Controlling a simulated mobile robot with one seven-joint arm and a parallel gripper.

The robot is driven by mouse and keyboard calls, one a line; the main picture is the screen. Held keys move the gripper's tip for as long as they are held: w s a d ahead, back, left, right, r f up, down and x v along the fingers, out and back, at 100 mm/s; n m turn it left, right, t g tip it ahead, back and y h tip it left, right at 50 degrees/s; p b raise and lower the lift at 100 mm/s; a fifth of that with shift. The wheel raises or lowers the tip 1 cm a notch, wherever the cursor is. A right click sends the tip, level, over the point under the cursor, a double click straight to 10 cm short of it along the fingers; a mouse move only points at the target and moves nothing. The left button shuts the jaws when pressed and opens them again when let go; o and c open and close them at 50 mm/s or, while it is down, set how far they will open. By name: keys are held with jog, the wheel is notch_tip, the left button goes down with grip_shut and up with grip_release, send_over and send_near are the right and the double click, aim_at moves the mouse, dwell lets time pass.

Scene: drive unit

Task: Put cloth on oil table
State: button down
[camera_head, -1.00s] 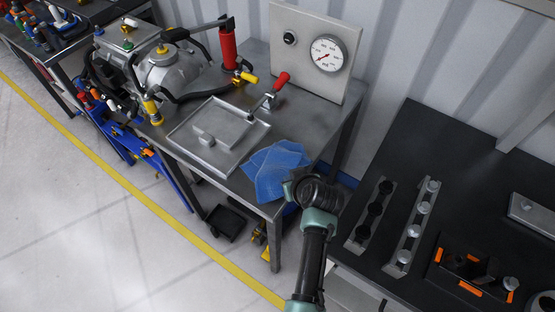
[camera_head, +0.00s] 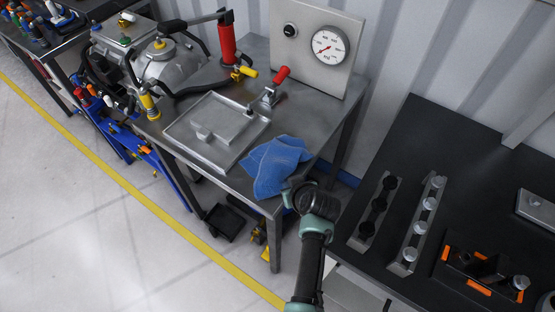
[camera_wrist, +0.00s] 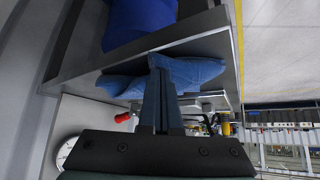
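The blue cloth (camera_head: 275,166) lies rumpled on the front right corner of the grey metal table (camera_head: 213,180), beside a shallow metal tray. My gripper (camera_wrist: 163,65) is at the cloth's near edge. In the wrist view its two fingers are close together, and the cloth (camera_wrist: 200,72) spreads to both sides of their tips, so they appear shut on it. In the head view my wrist hides the fingers.
The metal tray (camera_head: 190,148), a red-handled clamp (camera_head: 269,94) and a gauge panel (camera_head: 328,75) take up the table beside the cloth. An engine-like unit (camera_head: 158,68) stands at the left. A black table (camera_head: 425,135) with metal parts is at the right.

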jog(key=shift+f, duration=0.75)
notch_tip(320, 180, up, 9)
jog(key=p, duration=0.7)
jog(key=shift+r, duration=0.2)
jog(key=w+d+r+t+h+b, duration=0.1)
jog(key=w+r+t, duration=0.25)
jog(key=r, duration=0.65)
jog(key=w+r+t+b, duration=0.1)
jog(key=w+r+t, duration=0.1)
jog(key=w+r, duration=0.5)
jog(key=s+r+m+t+h+b, duration=0.1)
jog(key=s+r+t, duration=0.15)
jog(key=r, duration=0.85)
jog(key=s+r+m+t, duration=0.1)
jog(key=r+t, duration=0.2)
jog(key=r, duration=0.8)
jog(key=s+r+m+t+b, duration=0.1)
jog(key=s+r+t, duration=0.3)
jog(key=s+r, duration=0.7)
jog(key=s+r+m+t+h+b, duration=0.1)
jog(key=s+r+t, duration=0.4)
jog(key=s+r, duration=0.5)
notch_tip(320, 180, up, 4)
jog(key=shift+s+a+r+m+b, duration=0.2)
jog(key=shift+s+a+m+b, duration=0.15)
jog(key=shift+s+a, duration=0.1)
